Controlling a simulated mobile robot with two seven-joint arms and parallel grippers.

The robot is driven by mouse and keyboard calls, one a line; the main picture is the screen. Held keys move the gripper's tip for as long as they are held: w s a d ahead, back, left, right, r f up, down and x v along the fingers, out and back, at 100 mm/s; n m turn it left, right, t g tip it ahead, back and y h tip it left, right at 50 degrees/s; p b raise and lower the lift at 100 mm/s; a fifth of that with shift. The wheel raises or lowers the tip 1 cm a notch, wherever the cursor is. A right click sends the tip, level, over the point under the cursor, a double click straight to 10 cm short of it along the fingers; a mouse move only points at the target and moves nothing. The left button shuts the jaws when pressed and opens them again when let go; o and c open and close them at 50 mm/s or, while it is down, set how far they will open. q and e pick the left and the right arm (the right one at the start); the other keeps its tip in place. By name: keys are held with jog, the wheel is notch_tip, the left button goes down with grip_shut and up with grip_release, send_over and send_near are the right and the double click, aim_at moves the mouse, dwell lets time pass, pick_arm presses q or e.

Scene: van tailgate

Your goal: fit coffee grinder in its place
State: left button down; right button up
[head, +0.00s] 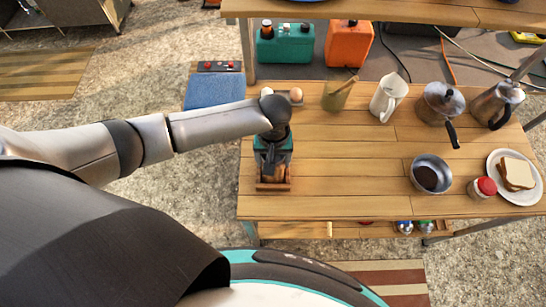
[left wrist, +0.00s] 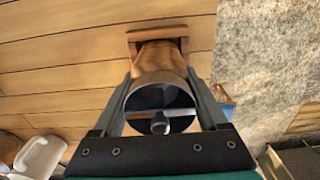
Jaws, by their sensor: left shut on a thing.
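The coffee grinder (head: 272,173) is a copper-brown cylinder with a metal top near the left end of the wooden table. My left gripper (head: 272,155) points down over it and is shut on its upper part. In the left wrist view the fingers lie on both sides of the grinder (left wrist: 160,58), whose round metal top with a crossbar faces the camera. A low wooden holder (head: 273,187) lies at the grinder's lower end; it also shows in the left wrist view (left wrist: 158,33). I cannot tell whether the grinder's base is seated in it. My right gripper is not in view.
On the table (head: 340,170) stand a cup with a wooden tool (head: 336,96), a white jug (head: 388,97), two metal pots, a dark-filled bowl (head: 430,174), a red-lidded jar (head: 482,188) and a plate with bread (head: 497,165). Eggs (head: 295,95) lie behind my gripper. The table's middle is clear.

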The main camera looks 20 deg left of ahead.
pick_arm(q)
grip_release()
notch_tip(320, 180, up, 15)
jog(key=shift+r+p, duration=0.2)
jog(key=shift+p, duration=1.05)
